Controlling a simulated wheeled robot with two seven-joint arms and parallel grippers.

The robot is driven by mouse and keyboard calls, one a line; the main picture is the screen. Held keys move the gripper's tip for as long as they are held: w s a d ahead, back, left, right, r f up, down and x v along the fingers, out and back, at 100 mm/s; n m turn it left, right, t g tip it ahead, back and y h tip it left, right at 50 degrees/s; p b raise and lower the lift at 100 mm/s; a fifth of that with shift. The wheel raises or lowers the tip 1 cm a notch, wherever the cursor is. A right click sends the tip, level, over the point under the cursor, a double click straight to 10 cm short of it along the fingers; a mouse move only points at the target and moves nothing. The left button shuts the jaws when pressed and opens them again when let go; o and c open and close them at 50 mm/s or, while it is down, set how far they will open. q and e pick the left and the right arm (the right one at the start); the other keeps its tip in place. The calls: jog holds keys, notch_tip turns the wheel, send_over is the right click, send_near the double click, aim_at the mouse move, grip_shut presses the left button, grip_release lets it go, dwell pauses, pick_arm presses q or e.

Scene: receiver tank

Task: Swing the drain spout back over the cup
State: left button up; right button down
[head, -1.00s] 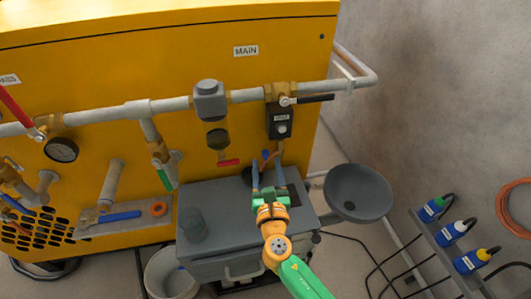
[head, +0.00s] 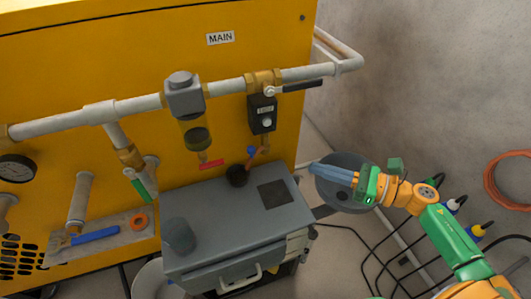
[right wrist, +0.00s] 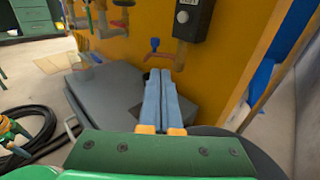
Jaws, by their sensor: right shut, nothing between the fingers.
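The drain spout (head: 252,158) is a short brass pipe with a blue handle, below the black drain unit (head: 262,114). It points down and left, its end close to a small black round cup (head: 236,176) on the grey box; whether it is exactly above the cup is unclear. The spout also shows in the right wrist view (right wrist: 163,56), beyond my fingers. My right gripper (head: 313,168) is shut and empty, right of the spout and apart from it, in front of the grey bowl. My left gripper cannot be made out.
The grey box (head: 215,212) carries a dark square (head: 275,194) and a grey beaker (head: 179,235). The round grey bowl (head: 330,198) stands right of it. A red-handled valve (head: 211,163) hangs left of the spout.

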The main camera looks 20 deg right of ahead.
aim_at(257, 151)
pick_arm(q)
jog(key=shift+s+d+r+p, duration=0.55)
jog(key=shift+d+r+p, duration=0.1)
jog(key=shift+d+p, duration=0.1)
pick_arm(e)
jog(key=r+x, duration=0.1)
jog(key=x, duration=1.2)
jog(key=shift+s+a+y, duration=0.15)
jog(key=shift+a+y, duration=0.15)
jog(key=shift+a, duration=0.25)
pick_arm(q)
jog(key=shift+w, duration=0.1)
pick_arm(e)
jog(key=shift+a, duration=0.1)
